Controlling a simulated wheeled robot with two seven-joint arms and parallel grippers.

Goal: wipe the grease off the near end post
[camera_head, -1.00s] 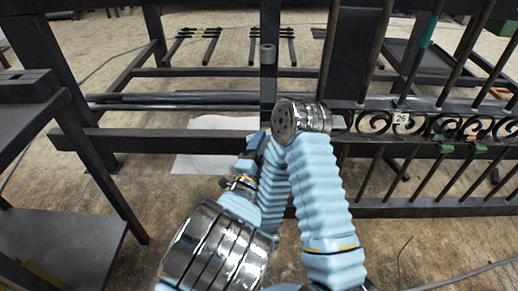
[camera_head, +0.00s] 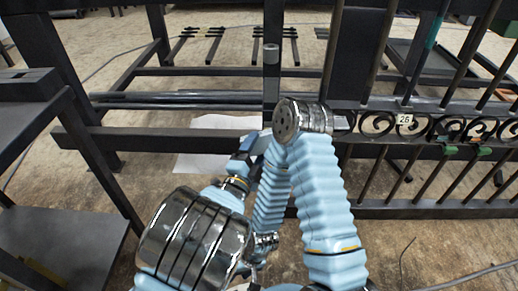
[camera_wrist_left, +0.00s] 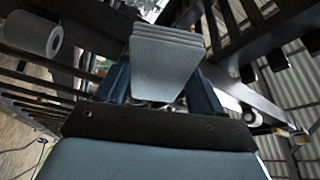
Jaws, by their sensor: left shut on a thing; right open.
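My left gripper (camera_head: 257,144), with dark blue fingers, is in front of the lower part of a dark upright post (camera_head: 271,88) in the head view. In the left wrist view its fingers (camera_wrist_left: 160,82) are shut on a grey, layered, folded pad (camera_wrist_left: 168,60). The pad is hidden in the head view. I cannot tell whether the pad touches the post. No grease can be made out on it. My right gripper (camera_head: 250,278) is low at the bottom edge, partly hidden by the arms, apart from the post.
A scroll gate panel (camera_head: 440,125) with a tag reading 26 (camera_head: 405,119) stands at the right. A dark bench (camera_head: 60,225) is at the left. A dark rail (camera_head: 150,140) runs behind my arms. A white sheet (camera_head: 205,160) lies on the floor.

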